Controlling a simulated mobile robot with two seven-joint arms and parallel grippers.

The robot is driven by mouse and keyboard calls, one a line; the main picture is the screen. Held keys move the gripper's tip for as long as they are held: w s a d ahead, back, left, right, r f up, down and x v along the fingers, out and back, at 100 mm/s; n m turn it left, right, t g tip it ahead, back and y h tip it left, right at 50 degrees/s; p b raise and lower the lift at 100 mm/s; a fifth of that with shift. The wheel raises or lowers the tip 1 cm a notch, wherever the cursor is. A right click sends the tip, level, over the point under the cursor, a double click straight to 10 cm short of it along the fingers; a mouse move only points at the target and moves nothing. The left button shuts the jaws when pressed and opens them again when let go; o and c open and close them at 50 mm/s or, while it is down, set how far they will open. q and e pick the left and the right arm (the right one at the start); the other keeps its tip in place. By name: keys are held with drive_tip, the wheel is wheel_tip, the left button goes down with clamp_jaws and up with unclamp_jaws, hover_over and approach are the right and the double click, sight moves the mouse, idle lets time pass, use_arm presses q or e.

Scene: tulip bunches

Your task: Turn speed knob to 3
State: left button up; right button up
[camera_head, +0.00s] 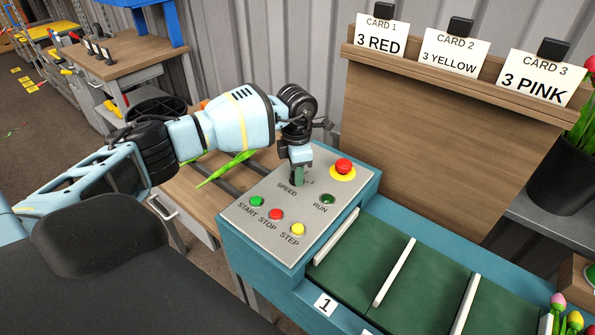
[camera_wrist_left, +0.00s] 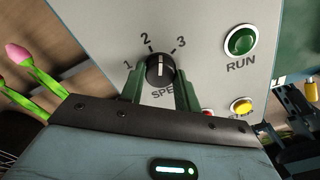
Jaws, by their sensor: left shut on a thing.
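The black speed knob (camera_wrist_left: 160,70) sits on the grey control panel (camera_wrist_left: 215,20), with marks 1, 2 and 3 around it. Its white pointer line points straight up in the left wrist view, between the 2 and 3 marks. My left gripper (camera_wrist_left: 160,82) is shut on the knob, with one green finger on each side. In the head view my left gripper (camera_head: 299,182) comes down on the panel at the SPEED label and hides most of the knob. My right gripper is not in view.
The green RUN button (camera_head: 327,199) and the red emergency button (camera_head: 343,167) are close to the gripper. START (camera_head: 257,201), STOP (camera_head: 276,214) and STEP (camera_head: 298,229) buttons lie nearer the front. Green compartments (camera_head: 365,258) with white dividers are to the right.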

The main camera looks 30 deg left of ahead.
use_arm(q)
drive_tip(key=m, duration=0.3)
drive_tip(key=shift+m+b, duration=0.3)
drive_tip(key=shift+m, duration=1.6)
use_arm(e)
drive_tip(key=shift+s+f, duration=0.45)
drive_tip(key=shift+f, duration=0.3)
use_arm(q)
drive_tip(key=shift+b, duration=0.3)
drive_tip(key=o, duration=1)
drive_tip(key=shift+r, duration=0.1)
wheel_tip(320, 180, up, 8)
drive_tip(key=shift+f, duration=0.15)
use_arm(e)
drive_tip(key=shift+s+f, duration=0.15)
